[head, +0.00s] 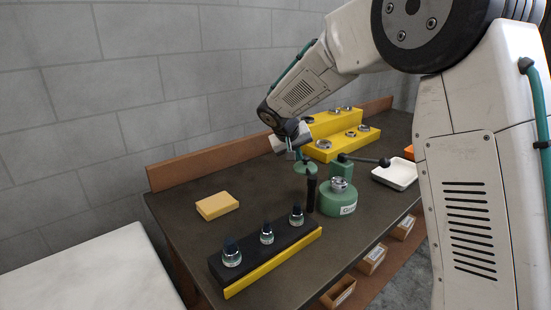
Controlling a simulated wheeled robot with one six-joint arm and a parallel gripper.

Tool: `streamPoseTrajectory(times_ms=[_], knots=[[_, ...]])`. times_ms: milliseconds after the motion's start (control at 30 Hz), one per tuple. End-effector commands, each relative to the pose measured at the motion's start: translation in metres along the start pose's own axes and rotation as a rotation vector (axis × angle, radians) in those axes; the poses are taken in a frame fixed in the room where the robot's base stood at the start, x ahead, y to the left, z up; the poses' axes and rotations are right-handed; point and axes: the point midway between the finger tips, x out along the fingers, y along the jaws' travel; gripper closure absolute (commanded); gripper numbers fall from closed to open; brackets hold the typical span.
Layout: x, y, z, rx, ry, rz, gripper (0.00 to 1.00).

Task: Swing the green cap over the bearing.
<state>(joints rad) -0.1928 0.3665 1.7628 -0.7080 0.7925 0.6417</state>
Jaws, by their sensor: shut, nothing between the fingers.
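The green fixture (333,204) stands on the table, with a round base bearing a partly legible label. A shiny metal bearing (339,184) sits on top of its base. The green cap (305,168) looks like a small disc to the left of the bearing and higher in the picture, not over it. A black upright handle or post (312,193) shows just below the cap. My gripper (291,153) is shut and empty, just above and left of the cap. Whether it touches the cap is too small to tell.
A yellow stepped rack (340,147) holds metal rings. A white tray (396,175) lies at right. A black rack (268,254) holds 3 parts in front. A yellow block (217,205) lies left, with clear table around it.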

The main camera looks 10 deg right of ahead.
Motion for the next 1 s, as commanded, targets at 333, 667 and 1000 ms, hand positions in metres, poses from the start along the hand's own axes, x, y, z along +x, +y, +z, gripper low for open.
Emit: streamPoseTrajectory(times_ms=[333, 667, 1000], knots=[[0.018, 0.035, 0.0, 0.285, -0.137, 0.135, 1.0], [0.025, 0.058, 0.007, 0.545, -0.261, 0.257, 1.0], [0.029, 0.08, 0.021, 0.812, -0.39, 0.383, 1.0]])
